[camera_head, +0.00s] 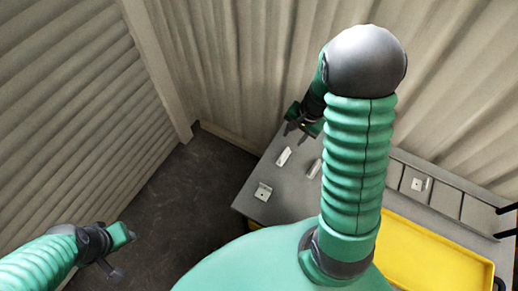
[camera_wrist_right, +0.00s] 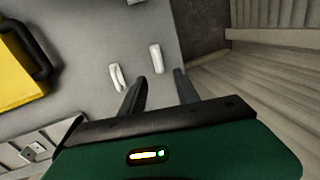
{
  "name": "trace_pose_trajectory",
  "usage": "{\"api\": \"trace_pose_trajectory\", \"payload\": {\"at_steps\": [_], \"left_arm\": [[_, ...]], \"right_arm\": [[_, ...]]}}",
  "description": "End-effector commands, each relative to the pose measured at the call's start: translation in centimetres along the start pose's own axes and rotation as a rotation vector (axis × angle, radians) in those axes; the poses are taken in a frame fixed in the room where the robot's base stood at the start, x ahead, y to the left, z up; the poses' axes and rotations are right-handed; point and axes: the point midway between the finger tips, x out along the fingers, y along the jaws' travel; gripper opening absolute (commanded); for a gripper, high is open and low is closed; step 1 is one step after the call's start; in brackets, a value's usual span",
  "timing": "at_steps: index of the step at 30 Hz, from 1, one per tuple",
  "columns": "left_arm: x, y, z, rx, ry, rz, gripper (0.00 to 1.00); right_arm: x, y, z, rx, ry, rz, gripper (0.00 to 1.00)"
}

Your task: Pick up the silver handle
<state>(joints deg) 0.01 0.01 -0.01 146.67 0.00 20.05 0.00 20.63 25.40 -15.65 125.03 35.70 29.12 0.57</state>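Two small, pale silver, elongated handle-like pieces lie on the grey table. One is farther left in the head view (camera_head: 283,156) and the other is closer to my right arm (camera_head: 314,168); I cannot tell which one the task names. In the right wrist view they show ahead of the fingers as one piece (camera_wrist_right: 156,58) and another (camera_wrist_right: 116,77). My right gripper (camera_head: 295,130) is above the table's far edge, apart from both pieces. Its fingers (camera_wrist_right: 158,88) are spread with nothing between them. My left gripper (camera_head: 118,255) is off to the left over the floor, its fingers unclear.
A silver bracket (camera_head: 263,191) lies near the table's left corner. Another bracket (camera_head: 417,184) sits on a panelled strip at right. Corrugated walls (camera_head: 255,60) close off the back and left.

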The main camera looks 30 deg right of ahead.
Motion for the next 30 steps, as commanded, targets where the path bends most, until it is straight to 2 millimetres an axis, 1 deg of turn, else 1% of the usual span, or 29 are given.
{"api": "trace_pose_trajectory", "payload": {"at_steps": [3, 9, 12, 17, 21, 24, 27, 30], "left_arm": [[0.7, 0.0, 0.2, 0.001, -0.001, 0.0, 0.36], [1.4, 0.0, 0.3, 0.001, 0.0, 0.0, 0.36], [1.6, 0.0, 0.4, 0.001, 0.0, 0.0, 0.36], [1.5, 0.0, 0.4, 0.0, 0.0, 0.0, 0.36], [1.1, 0.0, 0.3, 0.0, 0.0, 0.0, 0.36], [1.2, 0.0, 0.3, 0.0, 0.0, 0.0, 0.36], [1.2, 0.0, 0.3, 0.0, 0.0, 0.0, 0.36], [1.2, 0.0, 0.3, 0.0, 0.0, 0.0, 0.36]], "right_arm": [[3.0, 0.2, 0.2, 0.002, -0.003, 0.005, 0.38], [8.3, -0.1, 0.4, -0.002, -0.002, 0.007, 0.38], [10.1, -0.2, 0.4, -0.003, 0.0, 0.007, 0.38], [11.6, -0.3, 0.4, -0.005, 0.002, 0.006, 0.38], [14.0, -0.3, 0.1, -0.003, -0.002, 0.005, 0.38], [15.7, -0.4, 0.0, -0.003, 0.0, 0.004, 0.38], [16.2, -0.4, -0.1, -0.006, 0.003, 0.004, 0.38], [16.2, -0.5, -0.1, -0.006, 0.003, 0.004, 0.38]]}}
